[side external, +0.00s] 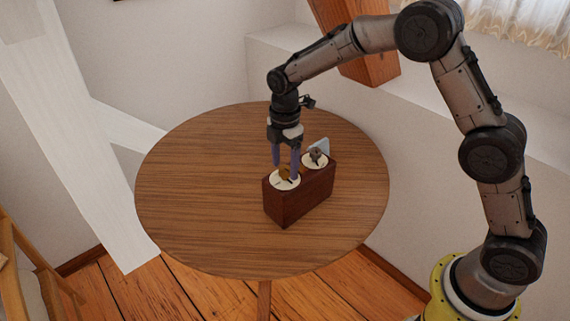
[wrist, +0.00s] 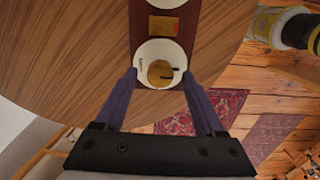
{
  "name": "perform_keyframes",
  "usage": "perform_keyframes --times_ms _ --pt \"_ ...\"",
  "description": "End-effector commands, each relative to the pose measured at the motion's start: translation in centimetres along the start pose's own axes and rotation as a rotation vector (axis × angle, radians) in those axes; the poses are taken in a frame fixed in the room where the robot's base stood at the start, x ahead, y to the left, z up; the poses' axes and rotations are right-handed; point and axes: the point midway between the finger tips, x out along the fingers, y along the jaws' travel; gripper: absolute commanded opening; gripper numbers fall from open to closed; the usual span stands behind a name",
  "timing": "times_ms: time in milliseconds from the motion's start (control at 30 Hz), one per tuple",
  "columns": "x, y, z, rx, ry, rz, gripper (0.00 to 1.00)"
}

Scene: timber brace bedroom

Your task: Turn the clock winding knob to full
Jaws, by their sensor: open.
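The clock is a dark red-brown wooden box (side external: 300,201) on the round table, with two white dials on top. A brass winding knob (side external: 284,173) sits on the nearer left dial; it also shows in the wrist view as a round gold knob (wrist: 160,73) on a white dial (wrist: 148,53) with a dark mark at its right. My gripper (side external: 285,172) points down over this dial. In the wrist view its two purple fingers (wrist: 160,76) stand apart on either side of the dial, open, with the knob between them. Whether a finger touches the knob cannot be told.
A second dial (side external: 313,166) carries a grey knob (side external: 316,156), with a small pale upright plate (side external: 320,146) behind it. A brass plate (wrist: 163,26) lies between the dials. The wooden tabletop (side external: 200,190) is otherwise clear. A white timber brace (side external: 75,130) stands at left.

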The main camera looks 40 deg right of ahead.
Motion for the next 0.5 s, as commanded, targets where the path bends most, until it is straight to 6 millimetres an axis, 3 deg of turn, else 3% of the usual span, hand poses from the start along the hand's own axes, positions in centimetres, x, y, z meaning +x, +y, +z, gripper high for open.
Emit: perform_keyframes --times_ms 367,500 --pt "0.58 -0.04 0.01 0.0 0.0 -0.001 0.71" --pt "0.55 -0.04 0.01 0.0 0.0 -0.001 0.46"
